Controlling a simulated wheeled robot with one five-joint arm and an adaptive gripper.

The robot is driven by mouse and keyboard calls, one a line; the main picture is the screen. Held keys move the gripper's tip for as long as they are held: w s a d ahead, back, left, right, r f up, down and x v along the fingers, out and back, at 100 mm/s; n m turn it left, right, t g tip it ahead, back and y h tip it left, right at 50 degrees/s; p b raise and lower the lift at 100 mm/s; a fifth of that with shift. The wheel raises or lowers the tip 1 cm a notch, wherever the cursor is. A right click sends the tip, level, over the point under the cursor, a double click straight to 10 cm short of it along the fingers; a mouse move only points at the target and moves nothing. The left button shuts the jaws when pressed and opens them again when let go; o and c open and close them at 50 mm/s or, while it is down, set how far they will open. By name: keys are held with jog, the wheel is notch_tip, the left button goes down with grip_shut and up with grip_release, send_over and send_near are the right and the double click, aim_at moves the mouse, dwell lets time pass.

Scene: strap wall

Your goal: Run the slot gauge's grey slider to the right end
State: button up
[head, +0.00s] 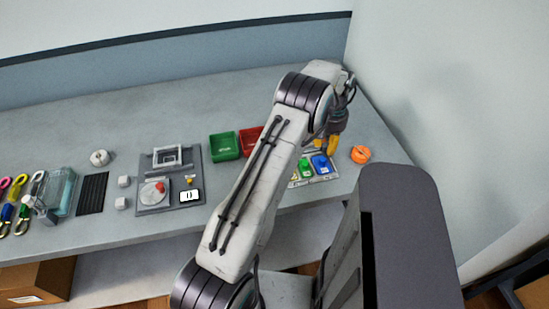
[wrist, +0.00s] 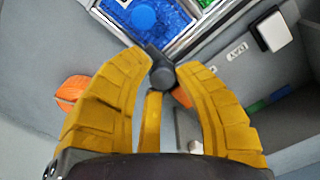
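My gripper (head: 335,138) is at the back right of the bench, near a panel with blue and green parts. In the wrist view its yellow fingers (wrist: 163,64) have their tips on either side of a dark grey knob-like piece (wrist: 161,75), which looks like the grey slider. I cannot tell whether the fingers press on it or stand just clear of it. The slot gauge's body and slot are not clearly seen; my arm and fingers hide much of that area.
The panel's blue part (head: 321,163) and green part (head: 304,168) lie close to my gripper. An orange round thing (head: 360,154) is to its right, near the wall. A green bin (head: 224,147) and a red bin (head: 249,140) stand left of my arm.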

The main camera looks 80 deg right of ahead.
aim_at(327, 144)
jog(key=shift+o, duration=1.2)
jog(key=shift+r, duration=0.15)
jog(key=shift+r+p, duration=2)
jog(key=shift+r, duration=0.85)
jog(key=shift+r+p, duration=0.45)
jog(key=shift+r, duration=0.15)
jog(key=c, duration=0.4)
notch_tip(327, 144, up, 5)
jog(key=p, duration=0.3)
jog(key=shift+c, duration=1.2)
jog(key=shift+f, duration=0.1)
